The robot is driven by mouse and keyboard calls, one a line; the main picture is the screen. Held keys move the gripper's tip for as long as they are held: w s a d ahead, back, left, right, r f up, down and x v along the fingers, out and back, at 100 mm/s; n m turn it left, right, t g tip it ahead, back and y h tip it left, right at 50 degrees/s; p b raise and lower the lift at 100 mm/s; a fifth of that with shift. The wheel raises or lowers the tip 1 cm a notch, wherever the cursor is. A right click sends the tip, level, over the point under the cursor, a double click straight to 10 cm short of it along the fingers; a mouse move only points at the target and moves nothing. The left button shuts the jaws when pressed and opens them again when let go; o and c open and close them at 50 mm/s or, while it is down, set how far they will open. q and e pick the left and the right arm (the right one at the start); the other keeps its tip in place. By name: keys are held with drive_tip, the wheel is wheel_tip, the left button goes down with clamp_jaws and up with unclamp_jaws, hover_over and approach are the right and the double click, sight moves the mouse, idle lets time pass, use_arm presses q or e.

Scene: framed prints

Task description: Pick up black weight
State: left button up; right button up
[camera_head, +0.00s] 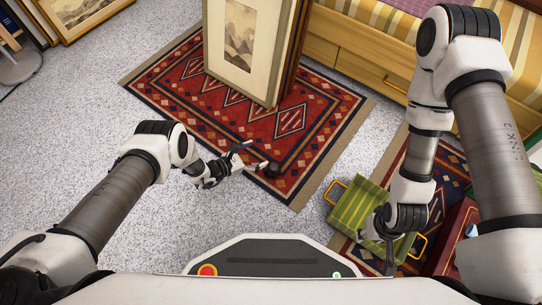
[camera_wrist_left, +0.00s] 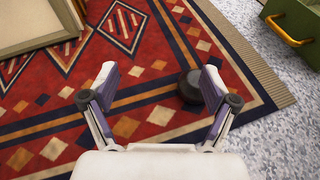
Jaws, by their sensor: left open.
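The black weight (camera_head: 272,170) is a small dark round piece on the red patterned rug, near its front edge. In the left wrist view the weight (camera_wrist_left: 188,88) sits close to the inner side of the right-hand finger, partly overlapped by it; I cannot tell whether they touch. My left gripper (camera_head: 256,156) is open and empty, low over the rug, with the weight at its fingertips. The left wrist view shows its fingers (camera_wrist_left: 160,78) spread wide. My right gripper (camera_head: 381,240) hangs over the green striped box, its fingers mostly unclear.
Tall framed prints (camera_head: 243,35) stand on the red rug (camera_head: 170,82) behind the weight. The green striped box (camera_head: 354,208) with yellow handles is at the right. A wooden bench with drawers (camera_head: 350,62) stands behind. Grey carpet (camera_head: 90,105) at the left is clear.

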sight(269, 171)
use_arm(q)
drive_tip(key=shift+n+g, duration=0.3)
drive_tip(key=shift+g, duration=0.1)
drive_tip(key=s+f, duration=0.1)
drive_tip(key=s, duration=0.1)
drive_tip(key=s+f, duration=0.2)
drive_tip(key=s+d+f, duration=0.1)
drive_tip(key=shift+s+f, duration=0.35)
drive_tip(key=shift+s, duration=0.05)
drive_tip(key=b+x, duration=0.6)
drive_tip(key=x, duration=0.1)
drive_tip(key=shift+f, duration=0.3)
drive_tip(key=shift+w+r, duration=0.1)
drive_tip(key=shift+r, duration=0.1)
drive_tip(key=c, duration=1.4)
